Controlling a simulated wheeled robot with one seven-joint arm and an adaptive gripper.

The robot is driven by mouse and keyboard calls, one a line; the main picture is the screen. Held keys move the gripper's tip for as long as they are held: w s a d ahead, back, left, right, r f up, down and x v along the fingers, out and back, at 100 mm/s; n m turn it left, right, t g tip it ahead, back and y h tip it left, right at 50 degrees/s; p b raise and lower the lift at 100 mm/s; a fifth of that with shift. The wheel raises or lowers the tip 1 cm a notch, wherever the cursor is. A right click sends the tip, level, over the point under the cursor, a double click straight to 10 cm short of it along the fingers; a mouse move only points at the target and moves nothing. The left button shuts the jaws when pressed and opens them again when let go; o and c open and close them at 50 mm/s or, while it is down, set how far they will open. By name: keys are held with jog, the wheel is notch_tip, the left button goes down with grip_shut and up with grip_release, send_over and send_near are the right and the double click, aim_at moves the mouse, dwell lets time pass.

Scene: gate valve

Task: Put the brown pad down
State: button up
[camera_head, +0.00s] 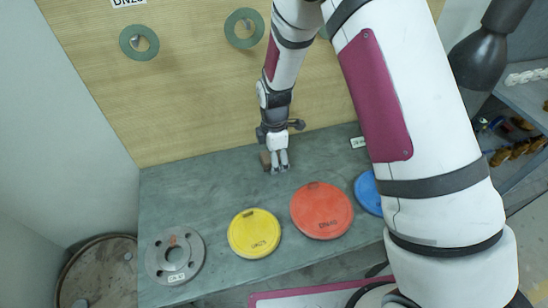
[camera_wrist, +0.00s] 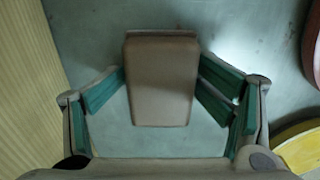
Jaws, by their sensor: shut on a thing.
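The brown pad (camera_wrist: 161,82) is a rounded block between the fingers of my gripper (camera_wrist: 162,88) in the wrist view. The green-lined fingers are shut on it from both sides. In the head view the pad (camera_head: 265,158) shows small, just left of my gripper (camera_head: 278,161), partly hidden by the fingers. It is over the back part of the grey-green bench (camera_head: 215,185), near the wooden back board. I cannot tell whether its underside touches the bench.
A grey flange (camera_head: 190,262), a yellow disc (camera_head: 254,234), a red disc (camera_head: 321,210) and a partly hidden blue disc (camera_head: 367,192) lie along the bench front. Green rings (camera_head: 139,42) hang on the wooden board (camera_head: 190,100). The bench left of my gripper is bare.

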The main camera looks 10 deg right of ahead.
jog(key=shift+s, duration=0.15)
notch_tip(320, 180, up, 13)
jog(key=b, duration=0.1)
jog(key=shift+r, duration=0.2)
jog(key=s+d+r+m+t, duration=0.1)
jog(key=s+d+r+m, duration=0.35)
jog(key=r, duration=0.35)
jog(key=s+d+r+m+t, duration=0.2)
jog(key=s+d+r+m, duration=0.25)
jog(key=r, duration=0.35)
jog(key=s+d+r+m+t, duration=0.1)
jog(key=s+d+r+m, duration=0.1)
jog(key=s+m, duration=0.3)
jog(key=s+d+r+m+t, duration=0.1)
jog(key=s+d+r+m, duration=0.1)
jog(key=s+m, duration=0.4)
jog(key=s+r, duration=0.1)
jog(key=s, duration=0.2)
jog(key=shift+d+r+t, duration=0.25)
jog(key=shift+t, duration=0.05)
jog(key=shift+o, duration=0.5)
